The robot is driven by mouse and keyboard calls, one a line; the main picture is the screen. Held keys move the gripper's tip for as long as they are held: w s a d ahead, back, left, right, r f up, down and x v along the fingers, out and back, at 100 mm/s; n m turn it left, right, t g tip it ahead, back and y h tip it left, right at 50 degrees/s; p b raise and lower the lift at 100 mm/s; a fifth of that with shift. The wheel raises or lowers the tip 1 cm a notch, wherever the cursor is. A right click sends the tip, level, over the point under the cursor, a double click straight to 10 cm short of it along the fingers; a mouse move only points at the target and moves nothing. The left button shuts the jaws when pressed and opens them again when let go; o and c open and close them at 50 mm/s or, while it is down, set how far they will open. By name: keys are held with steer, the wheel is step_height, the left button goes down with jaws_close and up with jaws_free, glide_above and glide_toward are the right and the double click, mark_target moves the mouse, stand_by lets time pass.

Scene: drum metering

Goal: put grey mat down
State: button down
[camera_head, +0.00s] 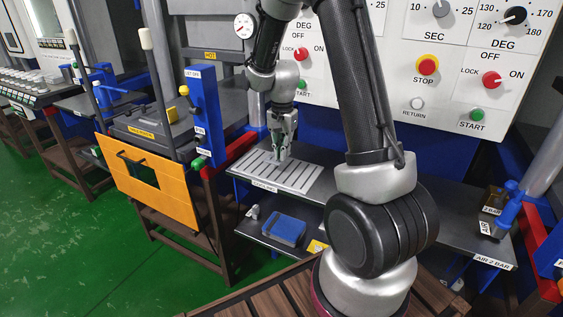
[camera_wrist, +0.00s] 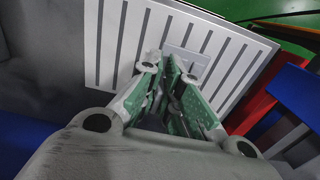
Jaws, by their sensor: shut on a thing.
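My gripper (camera_head: 280,157) points down over the mat's back part. The fingertips partly hide the tab.
An orange-fronted press (camera_head: 150,181) and a blue post (camera_head: 205,115) stand left of the shelf. A red bar (camera_head: 230,149) lies close to the mat's left side. A blue block (camera_head: 284,230) sits on the lower shelf. Control panels (camera_head: 440,60) rise behind.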

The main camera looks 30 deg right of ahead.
steer(key=shift+f, duration=1.9)
steer(key=c, duration=1.6)
jaws_free()
steer(key=shift+f, duration=0.1)
